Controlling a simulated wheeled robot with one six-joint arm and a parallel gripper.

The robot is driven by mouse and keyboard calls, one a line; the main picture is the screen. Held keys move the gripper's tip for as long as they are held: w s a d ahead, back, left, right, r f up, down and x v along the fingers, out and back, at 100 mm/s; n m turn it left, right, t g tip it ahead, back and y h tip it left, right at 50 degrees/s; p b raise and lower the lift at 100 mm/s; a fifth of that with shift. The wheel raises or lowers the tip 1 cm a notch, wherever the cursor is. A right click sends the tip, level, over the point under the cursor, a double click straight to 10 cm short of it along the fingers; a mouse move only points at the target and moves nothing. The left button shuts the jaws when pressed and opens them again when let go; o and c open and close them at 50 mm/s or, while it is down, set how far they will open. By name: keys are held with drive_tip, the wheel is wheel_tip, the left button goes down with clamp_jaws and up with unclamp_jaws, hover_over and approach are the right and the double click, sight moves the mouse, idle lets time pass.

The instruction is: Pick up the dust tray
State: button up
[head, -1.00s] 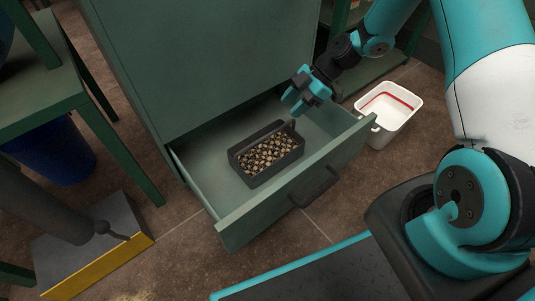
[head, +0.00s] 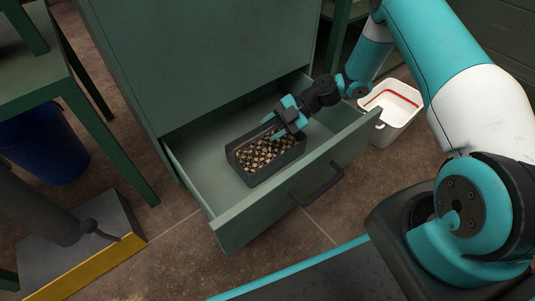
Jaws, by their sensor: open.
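A dark grey rectangular tray (head: 262,178) sits in the open green drawer (head: 213,172). It is filled with small tan and dark pieces (head: 262,153). I take it to be the dust tray, though no label shows. My gripper (head: 275,132) is open, at the tray's far right part, with its fingers over or near the rim. The gripper hides that part of the tray, and I cannot tell whether it touches it.
The drawer's front with its dark handle (head: 317,186) stands between my base and the tray. A white bin (head: 396,118) with a red band stands on the floor at right. A green table (head: 35,85), a blue bin (head: 45,148) and a yellow-edged grey platform (head: 85,262) are at left.

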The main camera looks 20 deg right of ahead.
clamp_jaws()
idle(1.4)
